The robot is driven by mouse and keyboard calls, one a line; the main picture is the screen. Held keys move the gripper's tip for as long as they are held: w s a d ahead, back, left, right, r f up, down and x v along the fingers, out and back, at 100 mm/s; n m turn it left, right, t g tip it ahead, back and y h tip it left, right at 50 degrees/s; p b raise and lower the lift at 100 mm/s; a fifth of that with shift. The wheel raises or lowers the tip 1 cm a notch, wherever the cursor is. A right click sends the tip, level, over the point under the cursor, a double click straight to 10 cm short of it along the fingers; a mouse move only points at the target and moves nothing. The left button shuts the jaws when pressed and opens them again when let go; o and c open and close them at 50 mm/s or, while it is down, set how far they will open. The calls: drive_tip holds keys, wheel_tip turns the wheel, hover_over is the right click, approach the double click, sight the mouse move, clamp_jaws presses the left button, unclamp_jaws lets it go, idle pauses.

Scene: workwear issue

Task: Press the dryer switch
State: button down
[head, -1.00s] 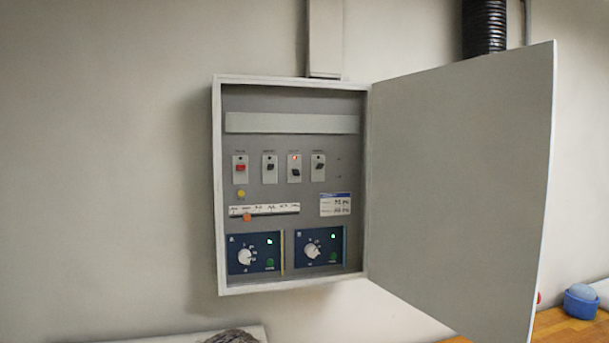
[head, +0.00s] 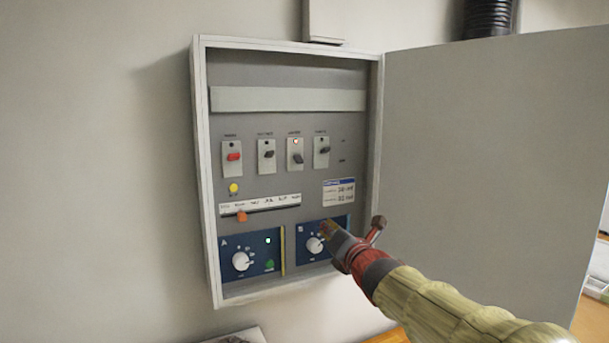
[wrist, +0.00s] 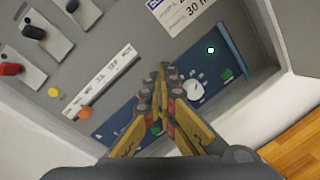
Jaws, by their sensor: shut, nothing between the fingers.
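A row of small toggle switches sits in the open wall cabinet: a red one (head: 233,157), then black ones (head: 269,154), (head: 298,157) and (head: 325,150). Their labels are too blurred to read, so I cannot tell which is the dryer switch. The lamp above the third switch glows red. The wrist view shows the red switch (wrist: 11,69) and two black ones (wrist: 33,31) at upper left. My gripper (head: 328,232) is shut and empty, its tips in front of the right dial panel, below the switches. In the wrist view my gripper (wrist: 161,70) points at the panel.
Below the switches are a yellow button (head: 234,188), a slider with an orange knob (head: 241,216) and two blue dial panels, left (head: 268,262) and right (head: 306,254). The right panel is partly hidden by my gripper. The cabinet door (head: 490,150) stands open at right.

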sight(293, 183)
drive_tip(key=a+r+n+t+y, duration=0.1)
drive_tip(key=a+r+n+y, duration=0.2)
drive_tip(key=r+n, duration=0.3)
drive_tip(key=n, duration=0.3)
drive_tip(key=shift+s+a+r+t, duration=0.25)
drive_tip(key=shift+s+r+t, duration=0.05)
drive_tip(key=shift+s+r, duration=0.1)
drive_tip(key=shift+f, duration=0.1)
drive_tip(key=p+x, duration=0.3)
drive_tip(key=x, duration=0.7)
drive_tip(key=shift+w+a, duration=0.1)
drive_tip(key=shift+w, duration=0.05)
drive_tip(key=r, duration=0.1)
drive_tip(key=s+r+p, duration=0.1)
drive_tip(key=s+r, duration=0.1)
drive_tip(key=shift+s+d+r, duration=0.1)
drive_tip(key=shift+d+r, duration=0.2)
drive_tip(key=shift+d, duration=0.1)
